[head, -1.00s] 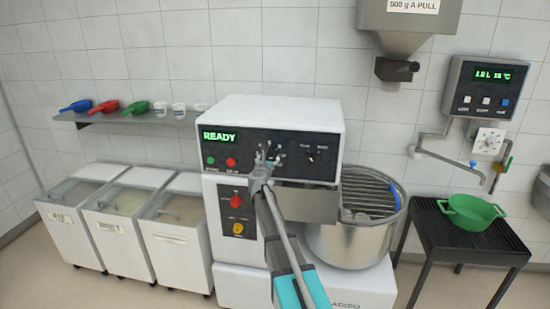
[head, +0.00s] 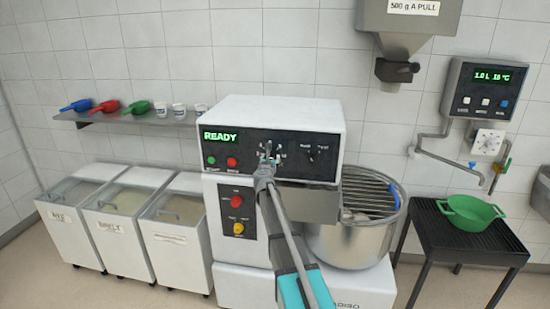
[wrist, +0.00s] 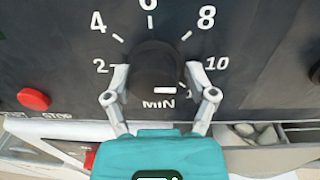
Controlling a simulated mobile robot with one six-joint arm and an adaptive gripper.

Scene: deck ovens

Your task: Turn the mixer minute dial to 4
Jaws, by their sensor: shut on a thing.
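The mixer minute dial is a round black knob (wrist: 155,65) on the dark control panel, with the numbers 2, 4, 6, 8 and 10 around it and MIN below. A short white mark shows on the knob's lower edge, slightly right of centre. It points at none of the numbers that I can see. My gripper (wrist: 160,78) has one finger on each side of the knob and is shut on it. In the head view, my gripper (head: 267,158) reaches the panel of the white mixer (head: 282,108) and hides most of the dial.
A green READY display (head: 220,136), green and red buttons and a second dial (head: 311,155) are on the panel. The red stop button (wrist: 34,99) is left of my gripper. The steel bowl (head: 352,240) with its wire guard stands below right.

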